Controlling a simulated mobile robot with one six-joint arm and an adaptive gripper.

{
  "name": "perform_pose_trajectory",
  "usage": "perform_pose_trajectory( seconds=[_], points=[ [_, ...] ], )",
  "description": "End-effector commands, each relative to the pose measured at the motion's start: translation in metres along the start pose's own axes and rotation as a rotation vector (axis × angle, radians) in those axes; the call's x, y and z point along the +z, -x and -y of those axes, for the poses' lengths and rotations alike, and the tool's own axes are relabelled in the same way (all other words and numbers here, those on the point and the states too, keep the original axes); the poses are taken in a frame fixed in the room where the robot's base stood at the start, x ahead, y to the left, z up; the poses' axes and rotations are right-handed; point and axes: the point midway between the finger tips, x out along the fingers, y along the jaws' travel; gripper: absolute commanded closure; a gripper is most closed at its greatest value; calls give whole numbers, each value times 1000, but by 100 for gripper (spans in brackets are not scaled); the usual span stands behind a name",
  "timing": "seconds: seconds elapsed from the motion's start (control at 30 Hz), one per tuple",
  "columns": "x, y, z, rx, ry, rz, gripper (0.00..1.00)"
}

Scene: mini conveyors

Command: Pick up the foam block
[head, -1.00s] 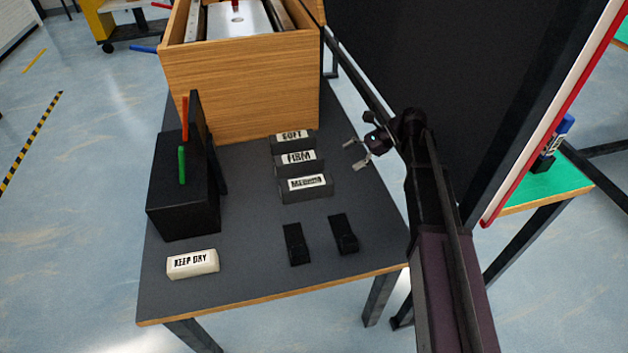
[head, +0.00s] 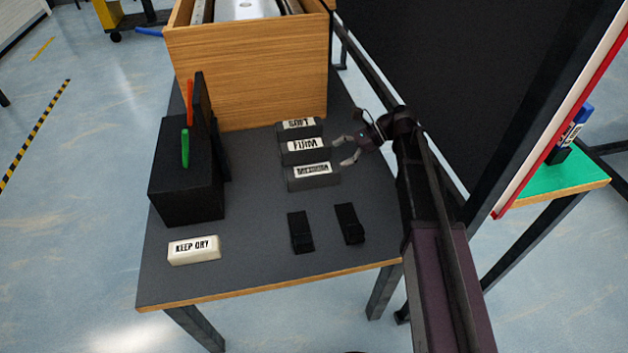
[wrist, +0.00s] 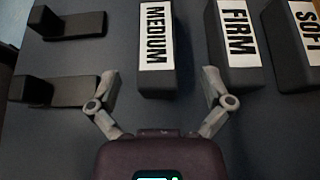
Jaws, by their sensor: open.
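Three dark grey foam-like blocks with white labels lie in a row on the dark table: SOFT (head: 311,133), FIRM (head: 318,157) and MEDIUM (head: 325,183). My gripper (head: 343,149) is open and empty at the right ends of these blocks. In the wrist view my gripper (wrist: 160,75) has its fingers spread on either side of the MEDIUM block (wrist: 157,85). Its right finger is near the gap toward the FIRM block (wrist: 233,80). The SOFT block (wrist: 297,80) is cut off at the right edge. I cannot tell the exact height of the fingers above the table.
Two small black stepped pieces (head: 300,232) (head: 350,224) stand near the front. A cream KEEP DRY block (head: 194,250) lies front left. A black box (head: 185,190) with red and green sticks stands left. A wooden box (head: 245,75) is behind. A dark panel is right.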

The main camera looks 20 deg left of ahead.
Motion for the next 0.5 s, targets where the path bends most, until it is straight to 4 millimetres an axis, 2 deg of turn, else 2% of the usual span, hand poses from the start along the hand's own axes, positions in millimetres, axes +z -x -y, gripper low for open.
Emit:
perform_pose_trajectory(
  seconds=[0.03, 0.2, 0.5],
  points=[
    [-3, -10, -1, 2, 1, 0, 0],
    [-2, -24, 0, 0, -1, 0, 0],
    [0, -27, 0, -1, -1, 0, 0]
  ],
)
